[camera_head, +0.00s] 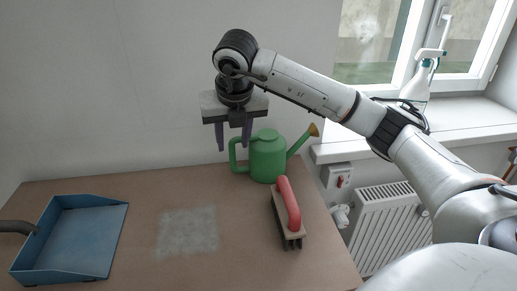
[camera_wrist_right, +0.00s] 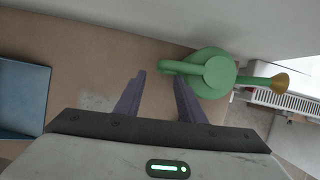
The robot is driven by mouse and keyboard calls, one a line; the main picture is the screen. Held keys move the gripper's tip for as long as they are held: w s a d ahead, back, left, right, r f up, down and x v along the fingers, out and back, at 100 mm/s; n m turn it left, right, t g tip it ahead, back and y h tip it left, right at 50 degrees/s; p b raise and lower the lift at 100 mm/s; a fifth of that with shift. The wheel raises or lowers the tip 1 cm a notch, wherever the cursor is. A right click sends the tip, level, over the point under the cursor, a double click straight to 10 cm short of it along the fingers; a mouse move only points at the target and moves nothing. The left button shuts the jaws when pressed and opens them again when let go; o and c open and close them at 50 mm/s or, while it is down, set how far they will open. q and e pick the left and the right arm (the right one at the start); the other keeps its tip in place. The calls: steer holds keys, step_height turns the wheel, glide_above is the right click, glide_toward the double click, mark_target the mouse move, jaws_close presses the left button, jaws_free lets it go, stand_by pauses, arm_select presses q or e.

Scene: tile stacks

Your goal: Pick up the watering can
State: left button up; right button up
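The green watering can (camera_head: 266,157) stands upright at the back right of the brown table, its handle to the left and its brown-tipped spout to the right. It also shows in the right wrist view (camera_wrist_right: 214,72), seen from above. My right gripper (camera_head: 233,148) is open and empty, pointing down above and beside the can's handle. In the right wrist view its purple fingers (camera_wrist_right: 160,88) are spread, and the can's handle lies just beyond the right finger. I cannot tell whether that finger touches the can. My left gripper is not in view.
A brush with a red handle (camera_head: 290,205) lies in front of the can. A blue dustpan (camera_head: 78,238) lies at the left, and a pale dusty patch (camera_head: 188,231) marks the table between them. A spray bottle (camera_head: 420,82) stands on the windowsill, above a radiator (camera_head: 391,218).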

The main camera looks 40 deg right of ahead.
mark_target(233, 154)
steer(key=shift+x, duration=1.05)
steer(key=x, duration=0.5)
steer(key=shift+f+p, duration=0.4)
steer(key=shift+c, duration=0.5)
jaws_close()
steer(key=shift+d+r, duration=0.1)
steer(key=shift+r, duration=0.05)
